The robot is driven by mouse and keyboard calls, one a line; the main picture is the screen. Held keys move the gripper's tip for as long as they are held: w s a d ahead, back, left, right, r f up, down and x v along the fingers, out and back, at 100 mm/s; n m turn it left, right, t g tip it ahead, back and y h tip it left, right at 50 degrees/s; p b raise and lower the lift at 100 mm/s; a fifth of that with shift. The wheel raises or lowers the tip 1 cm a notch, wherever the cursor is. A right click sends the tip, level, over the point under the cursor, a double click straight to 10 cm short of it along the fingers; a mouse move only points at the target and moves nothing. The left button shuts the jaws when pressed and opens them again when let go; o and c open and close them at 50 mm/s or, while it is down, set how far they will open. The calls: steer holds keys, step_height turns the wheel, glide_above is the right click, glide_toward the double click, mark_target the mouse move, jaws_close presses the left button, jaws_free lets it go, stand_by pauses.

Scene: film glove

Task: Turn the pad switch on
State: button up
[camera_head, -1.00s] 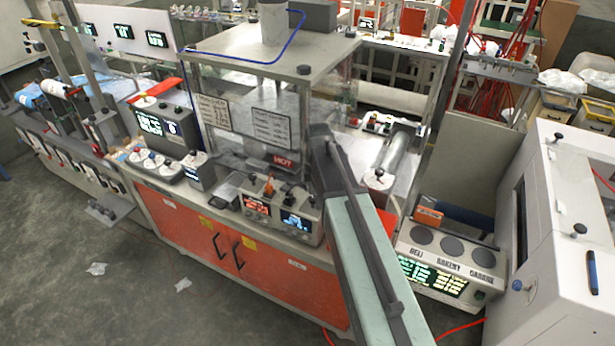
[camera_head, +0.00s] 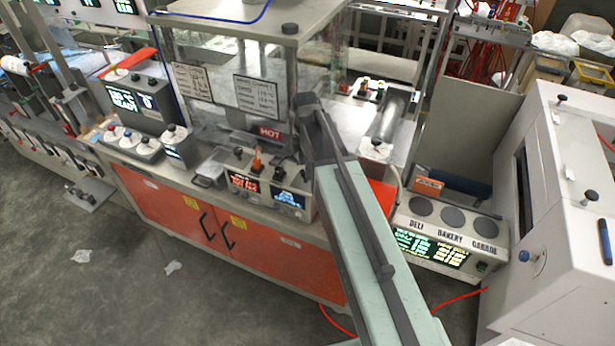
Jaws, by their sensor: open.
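No switch is readably labelled as the pad switch. A grey control box (camera_head: 268,208) with red and blue displays sits on the front edge of the orange-fronted machine, left of my arm. An orange lever (camera_head: 257,162) stands up on its top beside small dark knobs. A red HOT sign (camera_head: 270,133) is behind it. My pale green arm link crosses the middle of the view, and its dark end is close to the box's right side in the picture. My gripper is not visible beyond that end; the arm hides part of the machine there.
A unit with three dark round discs, marked DELI, BAKERY and GARAGE (camera_head: 438,222), stands right of my arm. A white cabinet (camera_head: 560,170) is at the far right. Grey floor (camera_head: 150,300) in front is mostly clear, with paper scraps.

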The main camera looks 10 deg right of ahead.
step_height(320, 180, down, 2)
steer(key=shift+f+b, duration=0.1)
steer(key=shift+b, duration=0.3)
steer(key=shift+r, duration=0.2)
